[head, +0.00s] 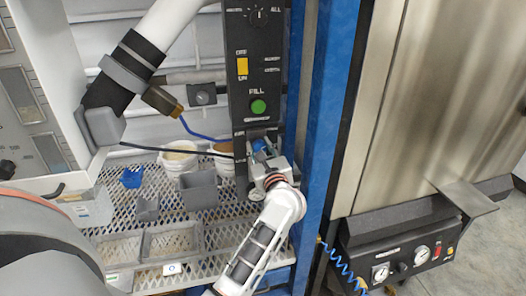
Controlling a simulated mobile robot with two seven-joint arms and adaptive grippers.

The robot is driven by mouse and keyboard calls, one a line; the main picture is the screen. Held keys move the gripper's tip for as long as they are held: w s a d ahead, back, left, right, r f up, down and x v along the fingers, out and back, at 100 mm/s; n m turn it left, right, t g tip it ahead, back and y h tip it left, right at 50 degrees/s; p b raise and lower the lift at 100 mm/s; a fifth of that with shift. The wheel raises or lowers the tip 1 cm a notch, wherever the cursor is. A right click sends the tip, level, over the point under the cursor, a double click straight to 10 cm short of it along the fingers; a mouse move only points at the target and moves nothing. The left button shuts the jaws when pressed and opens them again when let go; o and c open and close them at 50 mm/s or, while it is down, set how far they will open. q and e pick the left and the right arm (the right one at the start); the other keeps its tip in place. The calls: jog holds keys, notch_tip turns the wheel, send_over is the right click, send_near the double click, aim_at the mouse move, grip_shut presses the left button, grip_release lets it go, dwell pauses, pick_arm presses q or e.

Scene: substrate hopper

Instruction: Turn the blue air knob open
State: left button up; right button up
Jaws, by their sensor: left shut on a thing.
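The blue air knob (259,145) sits low on the dark upright control panel (257,87), below the green FILL button. Only a small blue part of it shows, because my left gripper (262,155) covers most of it. My left gripper reaches up to the panel from below and is shut on the knob. The knob's pointer and the marks around it are too small and covered to read. My right gripper is not in view.
The panel also carries a yellow switch (242,66), a green button (258,106) and a black dial (259,16). A mesh shelf (125,190) with pots and trays lies left. A blue post (333,120) stands close on the right. Gauges (422,254) sit at lower right.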

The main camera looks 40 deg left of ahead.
pick_arm(q)
jog(key=shift+f+n+b, duration=0.45)
jog(key=shift+n+b, duration=0.1)
jog(key=shift+n, duration=0.25)
jog(key=shift+r+n+b, duration=0.15)
jog(key=shift+n+b, duration=0.5)
jog(key=shift+n, duration=0.25)
jog(key=shift+r+n, duration=0.1)
jog(key=shift+n, duration=0.4)
jog(key=shift+b, duration=0.3)
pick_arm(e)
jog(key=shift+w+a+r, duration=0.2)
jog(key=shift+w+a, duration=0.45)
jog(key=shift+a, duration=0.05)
pick_arm(q)
jog(key=shift+r, duration=0.15)
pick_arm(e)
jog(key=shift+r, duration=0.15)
pick_arm(q)
jog(key=o, duration=1.1)
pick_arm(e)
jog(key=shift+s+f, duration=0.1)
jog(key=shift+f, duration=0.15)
